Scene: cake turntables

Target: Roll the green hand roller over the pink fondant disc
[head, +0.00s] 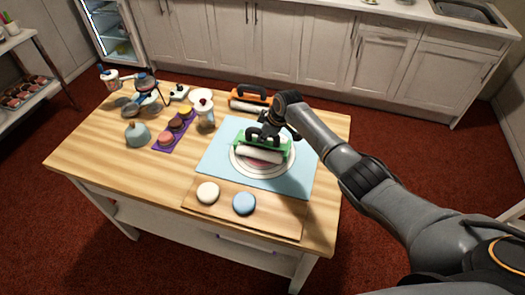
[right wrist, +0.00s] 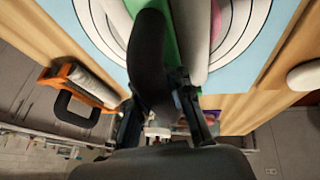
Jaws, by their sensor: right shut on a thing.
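The green hand roller (head: 277,151) sits over the ringed white round (head: 240,167) on the light blue mat (head: 215,145). Its pale cylinder (head: 262,156) faces the front of the table. My right gripper (head: 267,134) is shut on the roller's dark handle from above. In the right wrist view the roller's green frame (right wrist: 187,30) and pale cylinder (right wrist: 196,45) show beside my dark fingers. My left gripper is out of view.
An orange roller (head: 240,104) lies behind the mat. A white and a blue round piece (head: 244,204) rest on a board in front. A purple tray (head: 164,145), a grey-green domed pot (head: 137,134) and cups stand left. The front left tabletop is clear.

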